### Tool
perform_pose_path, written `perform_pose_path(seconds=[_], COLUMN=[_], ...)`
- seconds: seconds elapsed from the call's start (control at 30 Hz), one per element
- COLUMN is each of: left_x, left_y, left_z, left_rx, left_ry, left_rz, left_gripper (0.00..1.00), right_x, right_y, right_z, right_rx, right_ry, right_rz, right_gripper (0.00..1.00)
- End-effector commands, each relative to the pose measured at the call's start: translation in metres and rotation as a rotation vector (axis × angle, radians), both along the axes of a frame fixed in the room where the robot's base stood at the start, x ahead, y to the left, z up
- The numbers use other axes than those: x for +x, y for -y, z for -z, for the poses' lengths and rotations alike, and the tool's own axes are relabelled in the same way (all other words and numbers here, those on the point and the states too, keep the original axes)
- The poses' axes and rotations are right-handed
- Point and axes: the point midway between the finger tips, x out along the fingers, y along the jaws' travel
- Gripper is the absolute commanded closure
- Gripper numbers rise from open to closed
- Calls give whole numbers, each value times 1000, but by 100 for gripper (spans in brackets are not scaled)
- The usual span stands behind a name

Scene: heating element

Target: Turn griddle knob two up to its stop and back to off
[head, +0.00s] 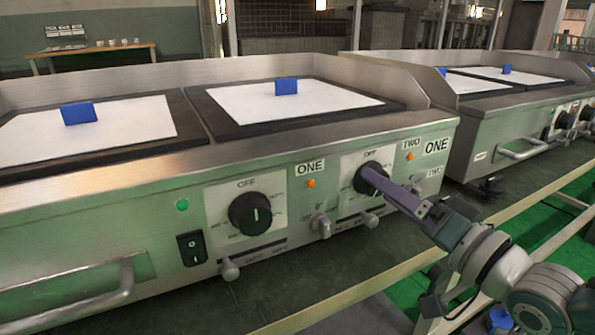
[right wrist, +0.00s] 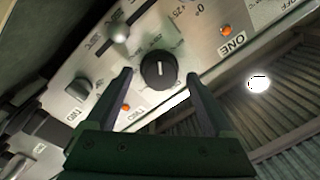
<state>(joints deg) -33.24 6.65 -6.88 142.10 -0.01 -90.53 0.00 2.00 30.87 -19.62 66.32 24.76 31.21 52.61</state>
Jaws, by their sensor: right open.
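Knob two (head: 360,181) is the black round knob on the pale dial plate under the TWO label, on the front of the near griddle. In the head view my right gripper (head: 375,175) reaches it from the front right and covers much of it. In the right wrist view, knob two (right wrist: 158,70) sits between the tips of the open right gripper (right wrist: 160,80), with a gap visible on each side. A short white line on its face runs roughly upright in that view. My left gripper is not in view.
Knob one (head: 257,213) is to the left on the same panel, with a black switch (head: 192,248) beyond it. A handle (head: 100,300) projects at lower left. A second griddle (head: 500,125) stands at right.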

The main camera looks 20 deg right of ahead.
Motion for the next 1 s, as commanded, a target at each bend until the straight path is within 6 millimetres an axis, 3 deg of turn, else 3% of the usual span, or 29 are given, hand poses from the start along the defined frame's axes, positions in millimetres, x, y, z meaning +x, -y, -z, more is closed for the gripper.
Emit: perform_pose_path(seconds=[0.3, 0.43, 0.6, 1.0], left_x=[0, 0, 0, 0], left_y=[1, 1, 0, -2], left_z=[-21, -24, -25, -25], left_rx=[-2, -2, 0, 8], left_ry=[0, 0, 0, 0], left_rz=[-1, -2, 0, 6], left_gripper=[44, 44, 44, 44], right_x=[-62, -81, -91, -91], right_y=[10, 12, 14, 14], right_z=[2, 3, 4, 4], right_rx=[-2, -1, 0, -1], right_ry=[-8, -5, -2, -2], right_rz=[1, 1, 1, 1], right_gripper=[14, 14, 14, 14])
